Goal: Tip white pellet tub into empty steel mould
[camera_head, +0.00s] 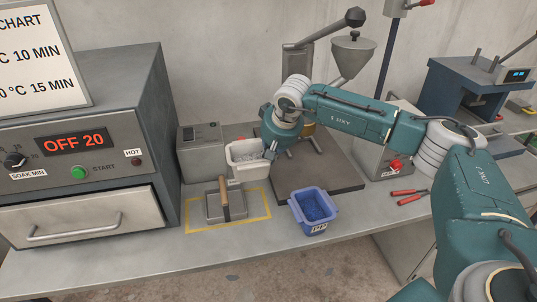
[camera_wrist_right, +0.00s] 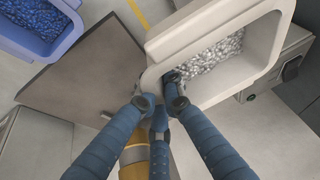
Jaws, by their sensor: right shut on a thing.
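The tub hangs above the bench, behind and a little right of the steel mould, and looks about upright. In the right wrist view the fingers (camera_wrist_right: 168,90) pinch the wall of the tub (camera_wrist_right: 172,42), and whitish-grey pellets (camera_wrist_right: 215,52) lie inside it. A flat steel block with a wooden handle (camera_head: 225,198), apparently the mould, sits inside a yellow marked rectangle on the bench. Its inside cannot be seen. My left gripper is not in view.
A blue tub (camera_head: 317,227) of blue pellets stands right of the yellow outline (camera_head: 260,213). A grey oven (camera_head: 85,150) reading OFF 20 is at left. A steel box (camera_head: 203,160) stands behind the mould. A hopper machine (camera_head: 350,55) and red-handled pliers (camera_head: 410,196) are at right.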

